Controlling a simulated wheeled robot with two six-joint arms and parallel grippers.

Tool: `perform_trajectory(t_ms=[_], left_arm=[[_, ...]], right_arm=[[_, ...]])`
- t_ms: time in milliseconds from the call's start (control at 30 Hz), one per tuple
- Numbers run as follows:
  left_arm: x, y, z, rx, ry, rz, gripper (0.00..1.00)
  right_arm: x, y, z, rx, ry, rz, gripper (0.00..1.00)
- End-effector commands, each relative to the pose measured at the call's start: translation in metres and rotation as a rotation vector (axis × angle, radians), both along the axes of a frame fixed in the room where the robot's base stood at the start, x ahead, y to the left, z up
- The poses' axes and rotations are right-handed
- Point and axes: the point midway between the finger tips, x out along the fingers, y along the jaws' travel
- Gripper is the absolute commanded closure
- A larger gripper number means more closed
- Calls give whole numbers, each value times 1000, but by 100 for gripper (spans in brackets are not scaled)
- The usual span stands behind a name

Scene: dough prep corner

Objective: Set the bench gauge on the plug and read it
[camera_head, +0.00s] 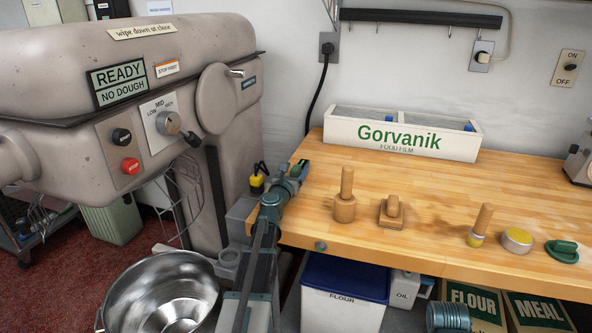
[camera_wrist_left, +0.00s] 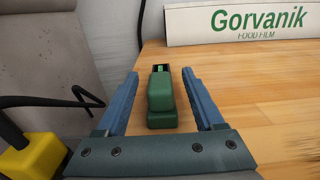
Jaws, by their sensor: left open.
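A green block-shaped device with a small dark window at its far end, which looks like the bench gauge (camera_wrist_left: 161,98), stands at the bench's left edge. In the head view it is a small green shape (camera_head: 296,171), partly hidden by my left gripper (camera_head: 299,166). In the left wrist view my left gripper (camera_wrist_left: 161,76) is open, with one finger on each side of the device and a gap on both sides. No reading is legible. A black plug (camera_head: 327,48) with a cord sits in the wall socket; I cannot tell whether it is the task's plug.
The wooden bench (camera_head: 440,250) holds a wooden stamp (camera_head: 345,204), a wooden block with a grip (camera_head: 391,213), a round tin (camera_head: 517,240) and a green knobbed piece (camera_head: 562,250). The Gorvanik box (camera_head: 400,138) stands behind. A machine (camera_head: 215,100) and steel bowl (camera_head: 165,290) are left.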

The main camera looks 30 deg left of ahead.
Motion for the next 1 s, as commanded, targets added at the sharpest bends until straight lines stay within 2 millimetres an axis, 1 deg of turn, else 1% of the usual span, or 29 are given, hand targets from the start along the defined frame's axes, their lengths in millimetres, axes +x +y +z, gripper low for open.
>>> perform_trajectory(t_ms=[600, 1000], left_arm=[[-47, -11, 0, 0, 0, 1, 30], [-74, -18, 0, 0, 0, 0, 30]], right_arm=[[0, 0, 0, 0, 0, 0, 35], [0, 0, 0, 0, 0, 0, 35]])
